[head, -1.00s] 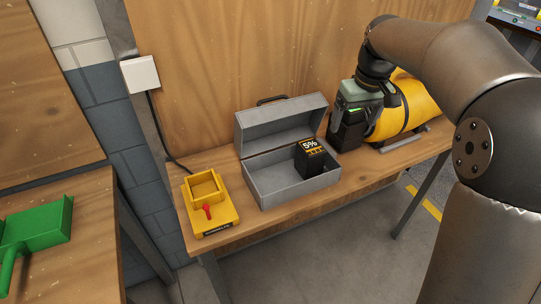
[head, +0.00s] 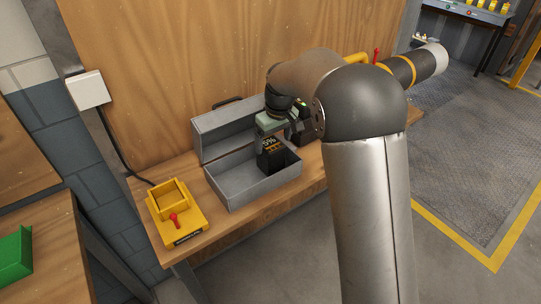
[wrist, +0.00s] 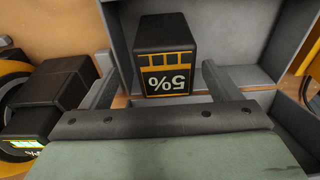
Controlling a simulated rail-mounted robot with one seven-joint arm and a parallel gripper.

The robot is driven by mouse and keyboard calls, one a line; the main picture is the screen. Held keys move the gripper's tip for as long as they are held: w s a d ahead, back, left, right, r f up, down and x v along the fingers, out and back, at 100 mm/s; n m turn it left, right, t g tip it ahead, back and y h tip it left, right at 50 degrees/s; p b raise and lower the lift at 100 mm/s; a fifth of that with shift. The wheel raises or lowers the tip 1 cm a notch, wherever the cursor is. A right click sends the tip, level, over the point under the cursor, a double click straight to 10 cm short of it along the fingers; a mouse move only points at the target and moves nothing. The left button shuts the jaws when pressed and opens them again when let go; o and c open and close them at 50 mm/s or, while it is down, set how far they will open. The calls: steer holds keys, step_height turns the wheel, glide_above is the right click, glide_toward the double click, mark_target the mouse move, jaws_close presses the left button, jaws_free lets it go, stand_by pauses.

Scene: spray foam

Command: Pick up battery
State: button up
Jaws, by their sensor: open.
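The battery (head: 268,158) is a black block with a "5%" label and orange bars. It stands in the right part of the open grey toolbox (head: 235,185). My gripper (head: 272,138) is just above the battery, pointing down, and partly hides its top. In the wrist view the battery (wrist: 165,62) shows between and ahead of the two spread fingers of my gripper (wrist: 158,80). The jaws are open and hold nothing. I cannot tell how far the fingertips are from the battery's sides.
A yellow charger-like box (head: 190,222) with a red lever stands left of the toolbox on the wooden bench. The toolbox's raised lid (head: 222,130) is behind. A black block (wrist: 60,90) beside a yellow device is close on the left in the wrist view.

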steer(key=f, duration=0.3)
steer(key=a+f+p, duration=0.1)
steer(key=f, duration=0.1)
steer(key=shift+w, duration=0.25)
steer(key=shift+a, duration=0.1)
steer(key=shift+c, duration=0.3)
steer(key=c, duration=1.2)
steer(key=shift+r, duration=0.15)
